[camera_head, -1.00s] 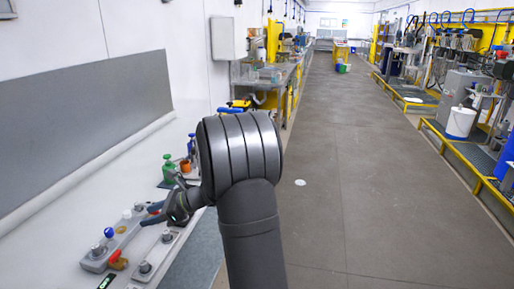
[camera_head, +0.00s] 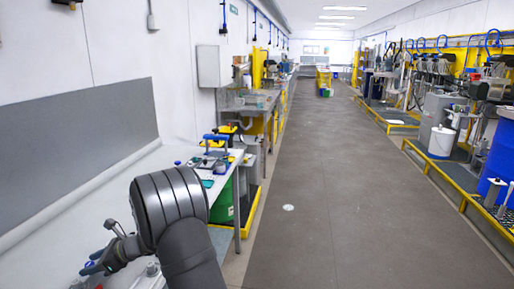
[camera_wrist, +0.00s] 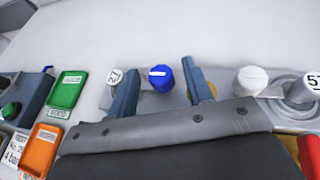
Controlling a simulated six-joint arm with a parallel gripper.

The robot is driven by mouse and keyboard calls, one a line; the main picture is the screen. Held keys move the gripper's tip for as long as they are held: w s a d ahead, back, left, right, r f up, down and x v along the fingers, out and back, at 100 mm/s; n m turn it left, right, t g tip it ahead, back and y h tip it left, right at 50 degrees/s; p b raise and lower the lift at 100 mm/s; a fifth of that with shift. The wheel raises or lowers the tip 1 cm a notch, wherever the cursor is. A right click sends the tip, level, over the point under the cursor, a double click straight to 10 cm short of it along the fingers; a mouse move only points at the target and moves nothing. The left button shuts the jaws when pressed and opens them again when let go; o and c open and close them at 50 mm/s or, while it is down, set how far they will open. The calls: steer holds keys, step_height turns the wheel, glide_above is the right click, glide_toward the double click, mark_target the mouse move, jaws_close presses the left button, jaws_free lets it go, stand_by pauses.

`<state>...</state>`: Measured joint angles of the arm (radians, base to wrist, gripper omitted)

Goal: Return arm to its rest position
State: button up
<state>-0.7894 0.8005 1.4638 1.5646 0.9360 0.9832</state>
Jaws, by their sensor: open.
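My arm (camera_head: 172,205) is bent over the white bench at lower left in the head view. My gripper (camera_head: 98,249) is at its end, with its fingers pointing left over the bench. In the wrist view my gripper (camera_wrist: 161,72) is open, its two blue-grey fingers standing apart. A blue knob with a white mark (camera_wrist: 161,80) shows between the fingers, and no contact with them is visible. No object is seen held. The dark gripper body hides the lower middle of the wrist view.
The wrist view shows a green tray (camera_wrist: 68,90), an orange tray (camera_wrist: 40,149), a white knob (camera_wrist: 250,79) and a numbered grey knob (camera_wrist: 305,88). In the head view a grey panel (camera_head: 65,150) is on the left wall. The floor aisle (camera_head: 330,190) is clear.

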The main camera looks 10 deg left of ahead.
stand_by(0.3)
steer(key=v, duration=1.8)
steer(key=x, duration=1.7)
steer(key=shift+s+a+f, duration=0.1)
steer(key=shift+a+f, duration=0.1)
steer(key=shift+a, duration=0.1)
steer(key=shift+s+a, duration=0.1)
steer(key=shift+a, duration=0.2)
steer(key=shift+d+m+t+y, duration=0.1)
steer(key=shift+m+t+y, duration=0.2)
steer(key=shift+m+t, duration=0.2)
steer(key=shift+s+m+t, duration=0.15)
steer(key=shift+m+t, duration=0.75)
steer(key=shift+t, duration=0.2)
steer(key=v, duration=1.7)
steer(key=shift+w+a+r+n+g, duration=0.2)
steer(key=shift+w+a+n+g, duration=0.5)
steer(key=shift+w+g, duration=0.15)
steer(key=shift+w+a+r+n+g, duration=0.25)
steer(key=shift+w+a+n+g, duration=0.3)
steer(key=shift+w+n+g, duration=0.35)
